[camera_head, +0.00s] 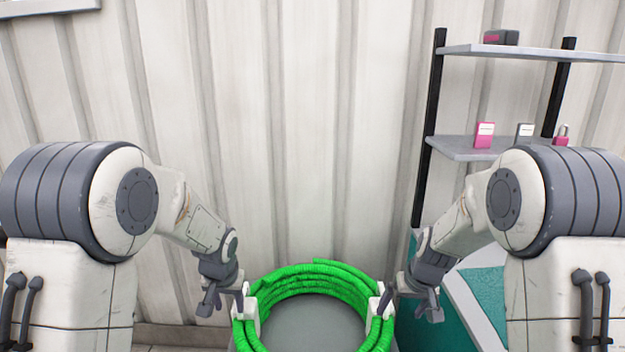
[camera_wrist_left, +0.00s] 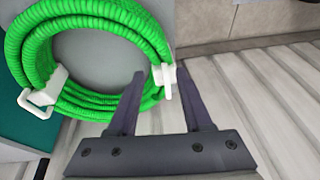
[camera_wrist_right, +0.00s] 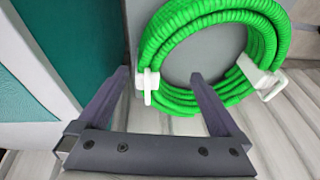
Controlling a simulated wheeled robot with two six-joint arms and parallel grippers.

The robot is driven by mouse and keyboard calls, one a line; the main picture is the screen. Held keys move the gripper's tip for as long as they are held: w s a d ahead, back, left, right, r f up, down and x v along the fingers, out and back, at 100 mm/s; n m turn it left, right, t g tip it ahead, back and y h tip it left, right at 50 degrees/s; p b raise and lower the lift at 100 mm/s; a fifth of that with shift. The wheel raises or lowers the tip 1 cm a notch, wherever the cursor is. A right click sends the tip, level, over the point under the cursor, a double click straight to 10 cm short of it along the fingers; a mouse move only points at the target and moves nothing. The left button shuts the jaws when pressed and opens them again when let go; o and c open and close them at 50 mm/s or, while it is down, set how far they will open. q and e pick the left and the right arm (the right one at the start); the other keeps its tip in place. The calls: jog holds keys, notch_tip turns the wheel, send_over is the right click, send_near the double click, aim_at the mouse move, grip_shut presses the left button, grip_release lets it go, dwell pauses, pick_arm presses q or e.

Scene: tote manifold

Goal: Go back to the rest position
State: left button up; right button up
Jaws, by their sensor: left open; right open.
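A coiled green hose (camera_head: 318,269) lies on a round grey surface (camera_head: 312,322) low in the middle of the head view. It has a white clip on each side. My left gripper (camera_head: 224,304) is open beside the left clip (camera_head: 251,319). In the left wrist view the fingers (camera_wrist_left: 160,85) stand apart near a white clip (camera_wrist_left: 164,79). My right gripper (camera_head: 411,302) is open beside the right clip (camera_head: 377,307). In the right wrist view the fingers (camera_wrist_right: 160,78) are apart, with a white clip (camera_wrist_right: 147,83) beyond and between them. Neither gripper holds anything.
A shelf unit (camera_head: 480,148) stands at the right, with a pink box (camera_head: 484,134), a dark-and-white box (camera_head: 525,130) and a pink padlock (camera_head: 561,140). A dark box (camera_head: 501,37) is on its top shelf. A teal-and-white surface (camera_head: 487,287) lies right of the coil. A ribbed wall (camera_head: 300,130) is behind.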

pick_arm(q)
jog(key=s+g+h, duration=0.1)
jog(key=s, duration=1.7)
pick_arm(e)
jog(key=s+a+r+h, duration=0.1)
jog(key=s+a+r, duration=0.1)
jog(key=s, duration=1.6)
pick_arm(q)
jog(key=s+d+r+m+g+h+p, duration=0.1)
jog(key=s+d+r+m+p, duration=0.5)
jog(key=s+d+r, duration=0.6)
jog(key=shift+s+d+r+m+g, duration=0.3)
jog(key=shift+s+d+m+g, duration=0.2)
jog(key=shift+s+d+g, duration=0.55)
pick_arm(e)
jog(key=s+a+r+n+g, duration=0.3)
jog(key=s+a+r+n, duration=0.4)
jog(key=s+a+r, duration=0.5)
jog(key=shift+s+a+n+y, duration=0.4)
jog(key=shift+s+a, duration=0.4)
